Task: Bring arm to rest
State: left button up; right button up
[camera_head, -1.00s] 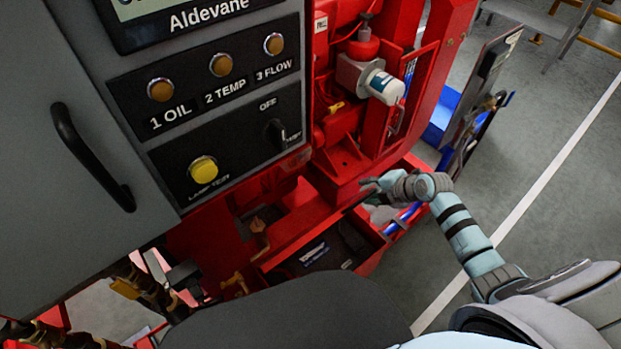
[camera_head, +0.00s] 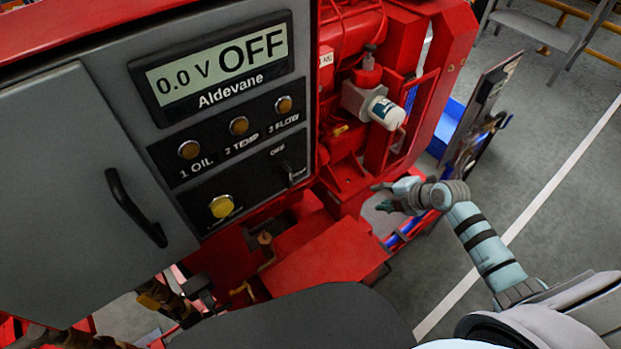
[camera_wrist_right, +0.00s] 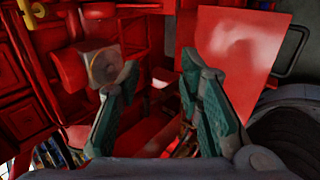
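My right arm comes in from the lower right in the head view. Its gripper (camera_head: 385,196) is in front of the red pumpset frame, below the white filter canister (camera_head: 386,113). In the right wrist view the two green-padded fingers (camera_wrist_right: 157,85) stand apart with nothing between them, with red pumpset parts beyond. My left gripper does not show in either view. The grey control panel (camera_head: 75,180) has a display (camera_head: 218,66) reading 0.0 V OFF, three amber lamps and a yellow test lamp (camera_head: 221,206).
A red box with a closed top (camera_head: 330,262) is low in front of the pumpset. A panel on a blue stand (camera_head: 482,105) stands to the right.

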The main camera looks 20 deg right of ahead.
jog(key=d+f+m+h, duration=0.35)
jog(key=d+m, duration=0.25)
jog(key=m, duration=0.4)
jog(key=s+d+f+m+g+h, duration=0.1)
jog(key=s+d+f+m, duration=0.1)
jog(key=s+f+m, duration=0.8)
jog(key=s+a+f+g, duration=0.1)
jog(key=s+a+f, duration=0.4)
jog(key=s, duration=0.5)
jog(key=s+a+f+m+g, duration=0.1)
jog(key=s+a+f, duration=0.4)
jog(key=s, duration=0.5)
jog(key=s+a+f+g+y, duration=0.1)
jog(key=s+a+f+g, duration=0.2)
jog(key=s, duration=0.6)
notch_tip(320, 180, down, 3)
jog(key=shift+s+a+f, duration=0.2)
jog(key=shift+s+a, duration=0.2)
jog(key=shift+a, duration=0.85)
